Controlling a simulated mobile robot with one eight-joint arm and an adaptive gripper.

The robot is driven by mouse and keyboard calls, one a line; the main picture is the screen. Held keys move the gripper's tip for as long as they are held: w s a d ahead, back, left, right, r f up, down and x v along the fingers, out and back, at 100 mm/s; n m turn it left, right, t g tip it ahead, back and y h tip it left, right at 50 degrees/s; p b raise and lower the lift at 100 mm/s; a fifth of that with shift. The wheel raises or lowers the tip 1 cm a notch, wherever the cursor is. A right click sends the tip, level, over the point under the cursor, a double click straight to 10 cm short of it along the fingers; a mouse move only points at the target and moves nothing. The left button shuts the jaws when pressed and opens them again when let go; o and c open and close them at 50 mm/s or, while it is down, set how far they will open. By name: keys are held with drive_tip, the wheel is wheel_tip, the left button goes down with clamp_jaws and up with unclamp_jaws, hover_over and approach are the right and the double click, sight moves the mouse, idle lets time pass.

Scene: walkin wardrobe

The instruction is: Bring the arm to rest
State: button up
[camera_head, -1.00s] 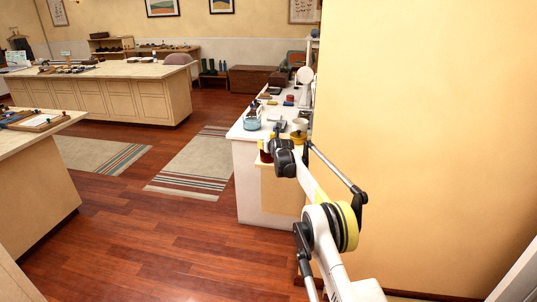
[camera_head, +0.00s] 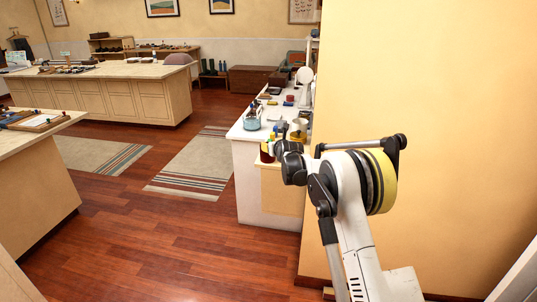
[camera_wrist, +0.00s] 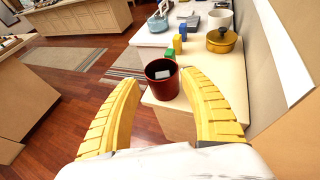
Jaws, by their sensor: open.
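My gripper (camera_wrist: 160,105) shows in the wrist view with its two yellow ribbed fingers spread wide and nothing between them. Beyond the fingertips, a dark red cup (camera_wrist: 162,80) stands near the front end of a low pale surface (camera_wrist: 215,65), with a small pale piece inside it. In the head view my arm is folded back in front of the right-hand wall, and my gripper is mostly hidden by the arm. The cup also shows in the head view (camera_head: 266,153), just left of my wrist.
A yellow lidded pot (camera_wrist: 221,40), a white mug (camera_wrist: 220,18) and small coloured blocks (camera_wrist: 178,42) stand behind the cup. A blue glass container (camera_head: 252,122) is on the white counter (camera_head: 242,145). The wall (camera_head: 430,110) is close on the right. Open floor (camera_head: 150,235) lies left.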

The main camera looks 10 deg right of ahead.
drive_tip(key=s+r+n+g, duration=0.1)
drive_tip(key=s+r+n, duration=0.45)
drive_tip(key=s, duration=0.45)
drive_tip(key=s+a+r+n+g, duration=0.1)
drive_tip(key=s+r+n, duration=0.4)
drive_tip(key=s, duration=0.4)
drive_tip(key=s+r+n+g, duration=0.1)
drive_tip(key=s+r+n, duration=0.3)
drive_tip(key=s+n, duration=0.45)
drive_tip(key=s+f+n+g, duration=0.1)
drive_tip(key=s+f+n, duration=0.2)
drive_tip(key=s, duration=0.8)
drive_tip(key=s+f+n+g, duration=0.1)
drive_tip(key=s+f+n, duration=0.2)
drive_tip(key=s+n, duration=0.5)
drive_tip(key=s+f+n+g, duration=0.1)
drive_tip(key=s+f+n, duration=0.2)
drive_tip(key=s, duration=1.2)
drive_tip(key=n, duration=0.2)
drive_tip(key=shift+s+n+g, duration=0.25)
drive_tip(key=shift+n+g, duration=0.05)
drive_tip(key=shift+d+r, duration=0.1)
